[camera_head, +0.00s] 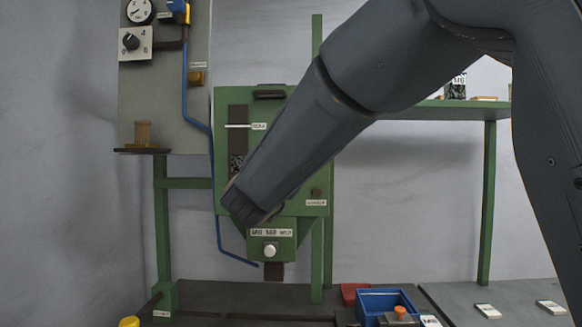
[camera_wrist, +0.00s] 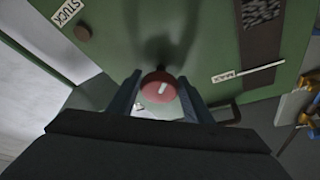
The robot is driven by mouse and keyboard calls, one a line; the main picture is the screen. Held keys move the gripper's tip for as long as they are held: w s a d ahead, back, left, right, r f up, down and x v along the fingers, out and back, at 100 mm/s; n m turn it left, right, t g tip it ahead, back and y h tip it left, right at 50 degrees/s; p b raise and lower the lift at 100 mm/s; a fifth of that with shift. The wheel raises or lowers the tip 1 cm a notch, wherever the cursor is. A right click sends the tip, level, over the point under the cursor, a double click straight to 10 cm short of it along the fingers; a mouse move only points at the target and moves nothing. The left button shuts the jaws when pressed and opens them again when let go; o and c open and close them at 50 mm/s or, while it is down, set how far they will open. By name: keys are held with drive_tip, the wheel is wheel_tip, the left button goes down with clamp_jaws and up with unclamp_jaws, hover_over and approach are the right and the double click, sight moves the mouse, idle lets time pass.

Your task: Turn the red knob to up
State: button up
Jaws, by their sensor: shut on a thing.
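The red knob (camera_wrist: 155,88) shows in the wrist view on the face of a green machine panel (camera_wrist: 210,40). It is round, with a short white mark that sits slightly tilted in this rotated view. My gripper (camera_wrist: 161,84) has one dark finger on each side of the knob and is shut on it. In the head view my gripper (camera_head: 250,208) is at the lower left of the green panel (camera_head: 287,180), and my wrist and arm hide the red knob there.
A white knob (camera_head: 270,249) sits on a green box below my gripper. A small dark round knob (camera_head: 316,193) is at the panel's right. A blue pipe (camera_head: 184,90) runs down the left. A blue bin (camera_head: 384,302) stands on the bench below. A green shelf (camera_head: 450,110) is at right.

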drive_tip(key=m+g+b, duration=0.1)
drive_tip(key=m, duration=0.1)
drive_tip(key=m+h+b, duration=0.1)
drive_tip(key=m, duration=0.1)
drive_tip(key=shift+a+m+g, duration=0.15)
drive_tip(key=shift+m+g, duration=0.25)
drive_tip(key=m+g+b, duration=0.1)
drive_tip(key=m, duration=0.3)
drive_tip(key=shift+r+h, duration=0.15)
drive_tip(key=shift+h, duration=0.25)
drive_tip(key=m+g, duration=0.1)
drive_tip(key=m, duration=0.3)
drive_tip(key=m+g+y, duration=0.1)
drive_tip(key=m, duration=0.1)
drive_tip(key=shift+r+g, duration=0.25)
drive_tip(key=shift+g, duration=0.05)
drive_tip(key=m+y, duration=0.1)
drive_tip(key=m, duration=0.1)
drive_tip(key=m+g+y, duration=0.1)
drive_tip(key=m, duration=0.1)
drive_tip(key=shift+d+r+m+g, duration=0.2)
drive_tip(key=shift+m+g, duration=0.1)
drive_tip(key=shift+m, duration=0.1)
drive_tip(key=m+y, duration=0.2)
drive_tip(key=shift+d+m, duration=0.1)
drive_tip(key=shift+m, duration=0.3)
drive_tip(key=shift+m+y, duration=0.6)
drive_tip(key=shift+m, duration=0.1)
drive_tip(key=o, duration=0.9)
drive_tip(key=shift+o, duration=0.2)
